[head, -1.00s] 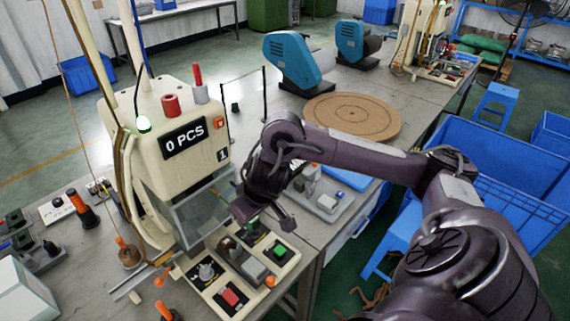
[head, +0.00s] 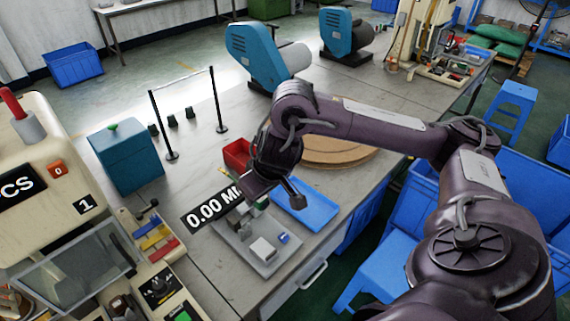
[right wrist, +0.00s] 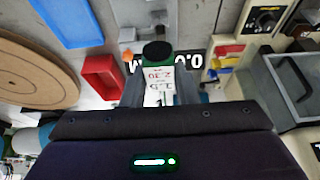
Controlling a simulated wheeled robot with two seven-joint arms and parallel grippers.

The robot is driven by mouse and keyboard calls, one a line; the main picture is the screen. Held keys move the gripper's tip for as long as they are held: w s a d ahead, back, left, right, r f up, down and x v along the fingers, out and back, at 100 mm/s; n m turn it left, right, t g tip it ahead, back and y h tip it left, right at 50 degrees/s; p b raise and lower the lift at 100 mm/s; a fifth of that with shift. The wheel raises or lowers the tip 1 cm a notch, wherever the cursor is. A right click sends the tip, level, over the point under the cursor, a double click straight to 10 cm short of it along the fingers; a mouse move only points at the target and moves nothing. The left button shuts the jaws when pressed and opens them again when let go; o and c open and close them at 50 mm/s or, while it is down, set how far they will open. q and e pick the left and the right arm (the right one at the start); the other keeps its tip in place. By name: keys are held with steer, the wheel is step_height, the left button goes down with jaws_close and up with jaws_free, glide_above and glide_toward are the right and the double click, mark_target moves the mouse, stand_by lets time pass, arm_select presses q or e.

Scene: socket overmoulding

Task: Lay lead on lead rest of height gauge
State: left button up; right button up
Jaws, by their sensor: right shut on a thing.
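The height gauge has a grey base (head: 258,262) on the bench and a black display reading 0.00 (head: 211,207). It carries a white block and a small blue block. Its display also shows partly in the right wrist view (right wrist: 195,62). My right gripper (right wrist: 159,100) is shut on a white piece with red and black print (right wrist: 158,80); a dark round green-edged end shows just beyond it. In the head view the right hand is over the back of the gauge and hides part of it. I cannot make out a cable or the lead rest. My left gripper is not in view.
A red bin (head: 237,154), a blue tray (head: 305,205) and a round brown board (head: 330,150) lie around the gauge. A teal box (head: 127,158) and a black-posted stand (head: 221,127) are at left. The counting machine (head: 40,165) is far left.

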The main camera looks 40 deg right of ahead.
steer(key=shift+d+f+b, duration=0.15)
steer(key=shift+f+b, duration=0.15)
steer(key=shift+f, duration=0.1)
step_height(320, 180, down, 8)
steer(key=b, duration=0.9)
glide_above(260, 246)
steer(key=s, duration=0.1)
steer(key=f, duration=0.5)
steer(key=shift+s+d+f, duration=0.15)
steer(key=shift+s+f, duration=0.05)
steer(key=shift+f, duration=0.65)
step_height(260, 246, down, 4)
steer(key=shift+f+b, duration=0.1)
steer(key=shift+b, duration=0.25)
steer(key=shift+f, duration=0.1)
